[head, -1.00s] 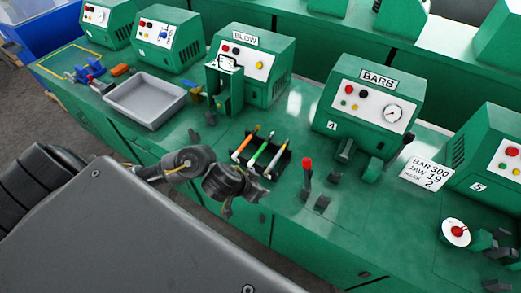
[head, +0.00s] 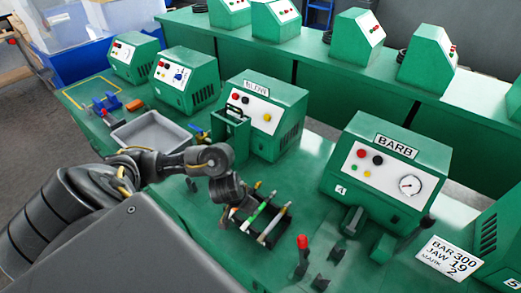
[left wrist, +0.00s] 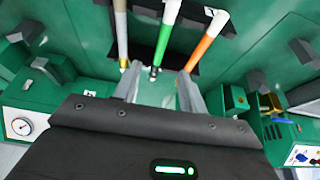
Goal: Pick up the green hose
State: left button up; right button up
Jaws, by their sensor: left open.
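The green hose (head: 254,216) lies in a black rack (head: 268,242) on the green bench, between two other hoses. In the left wrist view the green hose (left wrist: 164,42) has a white section at the top and a dark tip. My left gripper (head: 238,212) is just over the rack, partly covering it in the head view. In the left wrist view my left gripper (left wrist: 158,86) is open, with the dark tip of the green hose showing between its fingers. I cannot tell how far below the fingers it is. My right gripper is out of view.
An orange hose (left wrist: 205,42) and a pale hose (left wrist: 121,35) lie close on either side. A red-knobbed lever (head: 302,243), the BARB machine (head: 385,165) and the BLOW machine (head: 262,113) stand nearby. A grey tray (head: 152,132) is at left.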

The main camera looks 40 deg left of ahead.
pick_arm(q)
jog(key=b, duration=0.2)
send_over(251, 219)
notch_tip(251, 219, down, 4)
jog(key=shift+f, duration=0.1)
jog(key=shift+w+f+b, duration=0.3)
jog(key=shift+b, duration=0.05)
jog(key=shift+w, duration=0.15)
jog(key=shift+f, duration=0.3)
jog(key=b+x, duration=0.2)
jog(key=x, duration=0.1)
jog(key=shift+w+a+f, duration=0.15)
jog(key=shift+w+f, duration=0.1)
jog(key=shift+f, duration=0.05)
jog(key=shift+w+f+b, duration=0.3)
jog(key=shift+f+b, duration=0.1)
jog(key=shift+s+r, duration=0.1)
jog(key=shift+c, duration=0.5)
grip_shut()
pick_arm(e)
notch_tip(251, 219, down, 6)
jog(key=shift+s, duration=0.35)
